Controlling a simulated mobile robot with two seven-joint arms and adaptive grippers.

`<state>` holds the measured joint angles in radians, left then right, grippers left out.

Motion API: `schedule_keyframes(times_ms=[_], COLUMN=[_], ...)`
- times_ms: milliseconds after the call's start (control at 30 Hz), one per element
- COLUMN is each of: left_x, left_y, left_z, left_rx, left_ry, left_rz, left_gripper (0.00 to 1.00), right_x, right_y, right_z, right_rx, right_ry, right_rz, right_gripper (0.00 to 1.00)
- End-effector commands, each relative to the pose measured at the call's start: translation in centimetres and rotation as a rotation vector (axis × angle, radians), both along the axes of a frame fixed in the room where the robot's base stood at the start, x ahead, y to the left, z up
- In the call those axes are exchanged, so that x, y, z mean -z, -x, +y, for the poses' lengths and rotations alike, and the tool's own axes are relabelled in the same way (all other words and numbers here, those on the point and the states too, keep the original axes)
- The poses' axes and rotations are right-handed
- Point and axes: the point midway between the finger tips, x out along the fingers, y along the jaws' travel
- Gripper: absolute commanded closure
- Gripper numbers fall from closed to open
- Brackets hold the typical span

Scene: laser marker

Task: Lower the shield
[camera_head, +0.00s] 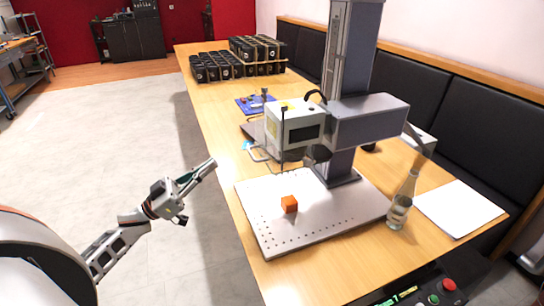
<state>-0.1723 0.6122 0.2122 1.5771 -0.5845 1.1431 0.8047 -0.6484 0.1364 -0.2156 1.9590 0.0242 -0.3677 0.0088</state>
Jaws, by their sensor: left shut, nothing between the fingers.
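The laser marker stands on the wooden table, with a grey column, a grey arm and a white head (290,122). I cannot tell for sure which part is the shield. My left gripper (208,168) is shut and empty, left of the table edge and apart from the machine. My right gripper is not in view.
Black bins (215,66) stand at the table's far end. A blue mat (250,104) with small items lies behind the head. A glass bottle (400,205) and a white sheet (460,207) are at the right. The floor left of the table is clear.

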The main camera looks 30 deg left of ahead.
Motion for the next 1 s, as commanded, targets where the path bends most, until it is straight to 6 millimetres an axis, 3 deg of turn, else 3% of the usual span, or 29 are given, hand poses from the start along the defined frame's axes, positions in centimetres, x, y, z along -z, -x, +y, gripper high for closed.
schedule_keyframes(times_ms=[267, 733, 800, 1000], left_x=[-1.9, -6.4, -4.3, -2.3], left_y=[-0.7, -6.6, -6.7, -6.9], left_z=[-0.6, -5.6, -5.5, -5.7], left_rx=[0.040, 0.038, 0.036, 0.036], left_ry=[0.008, 0.008, 0.011, 0.008], left_rz=[-0.016, -0.017, -0.009, -0.011], left_gripper=[1.00, 1.00, 1.00, 1.00], right_x=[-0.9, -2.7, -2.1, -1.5], right_y=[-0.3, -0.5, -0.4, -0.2], right_z=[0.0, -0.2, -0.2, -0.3], right_rx=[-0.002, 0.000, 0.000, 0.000], right_ry=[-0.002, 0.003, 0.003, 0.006], right_rz=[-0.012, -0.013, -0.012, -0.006], right_gripper=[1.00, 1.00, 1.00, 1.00])
